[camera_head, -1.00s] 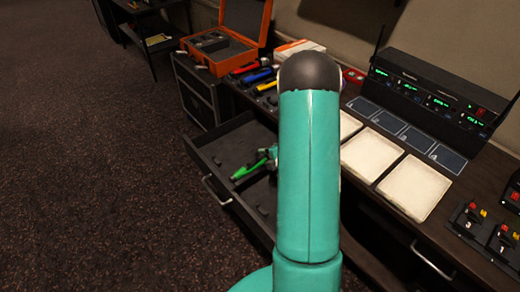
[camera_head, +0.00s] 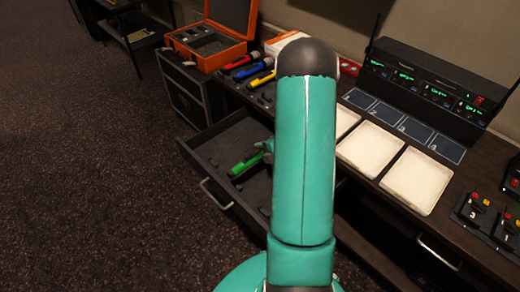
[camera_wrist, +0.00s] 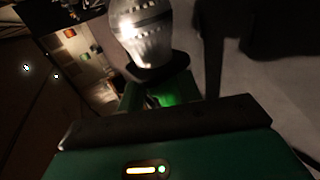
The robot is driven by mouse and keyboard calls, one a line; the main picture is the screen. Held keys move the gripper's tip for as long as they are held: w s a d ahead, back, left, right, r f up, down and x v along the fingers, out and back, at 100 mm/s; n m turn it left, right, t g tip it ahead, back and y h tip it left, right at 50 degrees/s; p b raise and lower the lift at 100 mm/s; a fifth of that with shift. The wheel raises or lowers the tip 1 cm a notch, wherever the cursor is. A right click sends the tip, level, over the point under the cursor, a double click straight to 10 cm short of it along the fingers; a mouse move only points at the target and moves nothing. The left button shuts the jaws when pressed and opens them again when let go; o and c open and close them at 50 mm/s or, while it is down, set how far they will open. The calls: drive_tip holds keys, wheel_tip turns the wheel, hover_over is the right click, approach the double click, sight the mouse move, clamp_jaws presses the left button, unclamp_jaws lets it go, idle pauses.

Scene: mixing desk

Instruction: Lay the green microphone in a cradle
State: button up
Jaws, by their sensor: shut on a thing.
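The green microphone (camera_head: 245,163) shows over the open drawer (camera_head: 207,190), just left of my arm. My gripper (camera_head: 265,150) is shut on it, and my arm hides much of the hand. I cannot tell whether the microphone touches the drawer floor. In the wrist view the microphone's silver mesh head (camera_wrist: 140,32) points up, with its green body (camera_wrist: 172,92) between the fingers. Red (camera_head: 236,62), blue (camera_head: 248,71) and yellow (camera_head: 261,79) microphones lie side by side on the desk. A small dark holder, possibly a cradle (camera_head: 264,98), sits in front of the yellow one.
An orange case (camera_head: 207,45) stands open behind the microphones. White trays (camera_head: 418,180) and dark numbered pads (camera_head: 415,130) lie right of my arm, before a receiver with green displays (camera_head: 425,82). The drawer's front and handle stick out over the carpet (camera_head: 90,180).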

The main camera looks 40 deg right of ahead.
sight(263, 169)
drive_tip(key=shift+w+f, duration=0.3)
drive_tip(key=shift+f, duration=0.25)
drive_tip(key=shift+s+f, duration=0.3)
drive_tip(key=shift+f, duration=0.3)
drive_tip(key=shift+w+f, duration=0.15)
drive_tip(key=shift+f, duration=1.9)
drive_tip(key=shift+r, duration=0.1)
drive_tip(key=shift+f, duration=0.5)
